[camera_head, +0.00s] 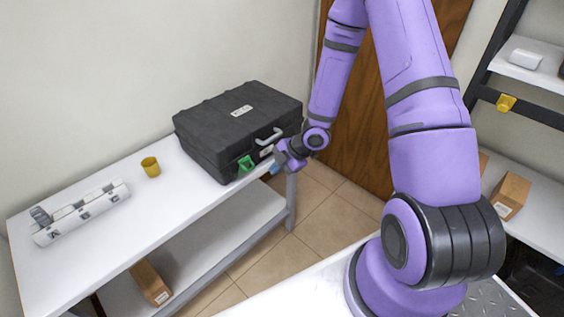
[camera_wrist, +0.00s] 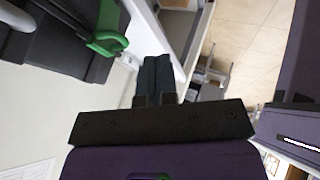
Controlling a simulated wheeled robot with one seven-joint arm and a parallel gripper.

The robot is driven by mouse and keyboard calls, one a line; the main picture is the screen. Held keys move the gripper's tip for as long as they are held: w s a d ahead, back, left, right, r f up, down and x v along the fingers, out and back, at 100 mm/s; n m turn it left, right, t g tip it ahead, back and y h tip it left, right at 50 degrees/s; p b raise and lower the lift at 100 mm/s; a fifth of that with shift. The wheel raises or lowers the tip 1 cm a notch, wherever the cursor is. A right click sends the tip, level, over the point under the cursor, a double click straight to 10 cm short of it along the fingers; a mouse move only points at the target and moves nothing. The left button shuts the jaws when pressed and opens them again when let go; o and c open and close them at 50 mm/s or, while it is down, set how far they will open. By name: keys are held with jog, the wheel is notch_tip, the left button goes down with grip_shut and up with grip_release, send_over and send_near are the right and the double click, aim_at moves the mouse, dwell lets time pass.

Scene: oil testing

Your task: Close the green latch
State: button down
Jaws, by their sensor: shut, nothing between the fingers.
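The black case (camera_head: 238,125) lies closed on the white table, with a grey handle (camera_head: 268,136) on its front. The green latch (camera_head: 246,164) sits on the front face, left of the handle, and seems to stick out from it. In the wrist view the green latch (camera_wrist: 106,40) is at the upper left on the case (camera_wrist: 55,45). My gripper (camera_head: 276,167) is just in front of the case, to the right of the green latch. In the wrist view its fingers (camera_wrist: 156,62) are together and empty, apart from the latch.
The white table (camera_head: 150,215) also holds a yellow cup (camera_head: 150,167) and a white box-like rack (camera_head: 80,213) at the left. A cardboard box (camera_head: 150,283) is on the lower shelf. Open tiled floor (camera_head: 330,210) lies in front of the table. A wooden door (camera_head: 355,120) stands behind my arm.

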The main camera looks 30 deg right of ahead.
aim_at(244, 163)
jog(key=w+a+f, duration=0.3)
jog(key=w+a, duration=0.1)
jog(key=w, duration=0.1)
jog(key=shift+f, duration=0.15)
dwell(0.3)
jog(key=w+r, duration=0.2)
jog(key=w, duration=0.1)
jog(key=shift+a+r, duration=0.4)
jog(key=shift+w+a+r, duration=0.1)
jog(key=shift+w+r, duration=0.05)
jog(key=shift+r, duration=0.15)
jog(key=shift+r, duration=0.45)
jog(key=shift+s, duration=0.2)
